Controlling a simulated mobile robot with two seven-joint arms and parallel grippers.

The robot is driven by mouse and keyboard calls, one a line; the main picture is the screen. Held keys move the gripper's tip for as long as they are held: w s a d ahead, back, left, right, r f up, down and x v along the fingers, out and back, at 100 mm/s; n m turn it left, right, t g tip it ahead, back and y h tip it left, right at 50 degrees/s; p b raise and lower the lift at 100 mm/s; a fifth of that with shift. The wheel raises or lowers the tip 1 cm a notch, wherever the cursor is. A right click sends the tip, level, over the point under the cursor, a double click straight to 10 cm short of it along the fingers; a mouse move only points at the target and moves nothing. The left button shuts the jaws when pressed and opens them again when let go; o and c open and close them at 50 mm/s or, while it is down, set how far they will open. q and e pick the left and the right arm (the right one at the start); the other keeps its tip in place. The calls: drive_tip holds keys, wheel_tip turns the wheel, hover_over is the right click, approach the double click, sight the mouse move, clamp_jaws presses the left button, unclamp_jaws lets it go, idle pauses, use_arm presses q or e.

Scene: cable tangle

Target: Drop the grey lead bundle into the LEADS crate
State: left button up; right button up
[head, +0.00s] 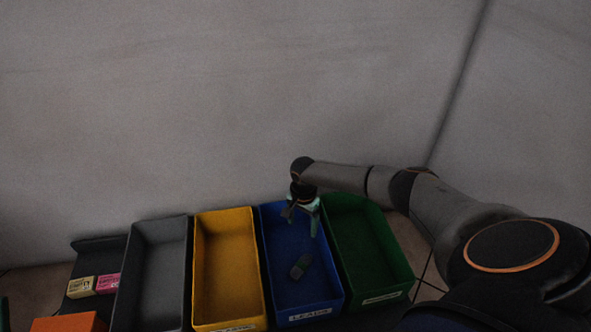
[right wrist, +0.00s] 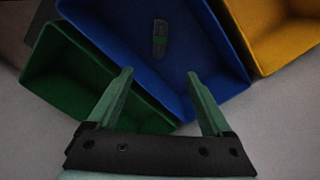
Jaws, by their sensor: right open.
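The blue LEADS crate (head: 309,312) stands between the yellow and green crates, with its label on the front wall. The grey lead bundle (head: 300,267), with a green band, lies on the floor of the blue crate. It also shows in the right wrist view (right wrist: 160,38), apart from my fingers. My right gripper (head: 303,226) is above the far part of the blue crate, fingers spread and empty. In the right wrist view its two green fingers (right wrist: 161,78) are apart with nothing between them. My left gripper is not in view.
A green crate (head: 378,294) stands right of the blue one; a yellow crate (head: 229,326) and a grey crate (head: 123,291) stand to its left. Further left are small boxes (head: 109,284) on a dark tray and an orange box (head: 68,322). A wall rises close behind the crates.

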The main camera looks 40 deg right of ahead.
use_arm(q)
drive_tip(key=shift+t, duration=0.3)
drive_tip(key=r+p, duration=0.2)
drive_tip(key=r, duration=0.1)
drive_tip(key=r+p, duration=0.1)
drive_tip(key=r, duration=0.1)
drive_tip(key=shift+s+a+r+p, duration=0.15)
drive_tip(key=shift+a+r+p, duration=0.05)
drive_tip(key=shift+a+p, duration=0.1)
use_arm(e)
wheel_tip(320, 180, up, 8)
drive_tip(key=shift+f, duration=0.1)
